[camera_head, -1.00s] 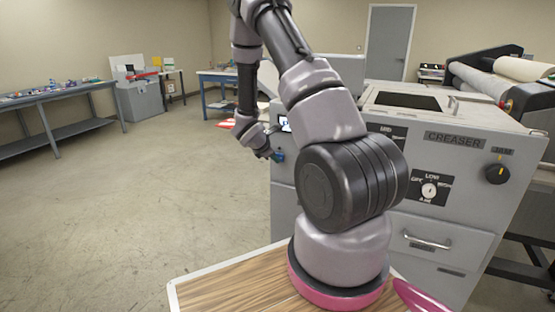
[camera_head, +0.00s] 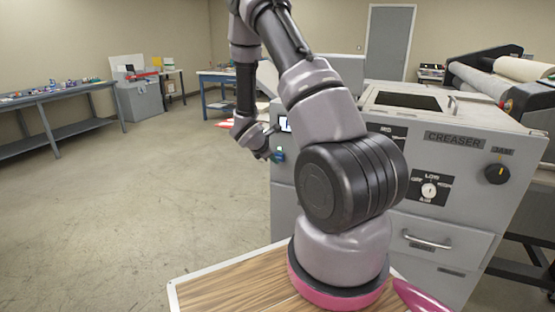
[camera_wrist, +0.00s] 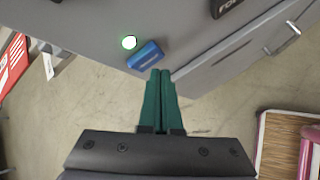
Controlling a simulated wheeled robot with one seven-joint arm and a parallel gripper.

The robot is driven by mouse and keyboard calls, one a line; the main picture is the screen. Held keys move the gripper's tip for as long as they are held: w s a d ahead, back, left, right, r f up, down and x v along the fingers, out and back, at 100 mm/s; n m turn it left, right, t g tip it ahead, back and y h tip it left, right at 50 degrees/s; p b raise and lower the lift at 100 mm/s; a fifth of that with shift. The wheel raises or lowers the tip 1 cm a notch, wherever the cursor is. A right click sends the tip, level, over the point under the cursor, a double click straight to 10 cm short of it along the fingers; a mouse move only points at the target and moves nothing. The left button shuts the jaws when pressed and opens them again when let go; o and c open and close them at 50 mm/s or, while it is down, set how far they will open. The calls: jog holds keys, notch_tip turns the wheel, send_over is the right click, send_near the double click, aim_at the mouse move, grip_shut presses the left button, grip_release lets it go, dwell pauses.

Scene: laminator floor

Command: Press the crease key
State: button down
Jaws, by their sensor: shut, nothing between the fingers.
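The creaser (camera_head: 455,165) is a grey cabinet behind my arm in the head view. In the wrist view its grey front panel (camera_wrist: 110,20) carries a small blue block-shaped key (camera_wrist: 145,55) with faint lettering I cannot read. In the head view my gripper (camera_head: 266,156) is at the cabinet's left side.
A drawer handle (camera_head: 427,241) and a black knob (camera_head: 497,174) stick out of the cabinet. A long workbench (camera_head: 60,95) stands at the left. The floor between is clear.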

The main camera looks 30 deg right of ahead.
jog(key=s+a, duration=0.3)
jog(key=a, duration=0.1)
jog(key=shift+s+a, duration=0.4)
dwell(0.4)
jog(key=s+d+r+m+g, duration=0.1)
jog(key=s+r+m, duration=0.45)
jog(key=r, duration=0.45)
jog(key=s+r+m+g, duration=0.1)
jog(key=s+r+m, duration=0.4)
jog(key=r, duration=0.6)
jog(key=s+a+r+m+t+y, duration=0.4)
jog(key=s+a+r+m+y, duration=0.5)
jog(key=s+a+r, duration=0.5)
jog(key=shift+s+r+m+t, duration=0.2)
jog(key=shift+r+m+t, duration=0.1)
jog(key=shift+r+m, duration=0.6)
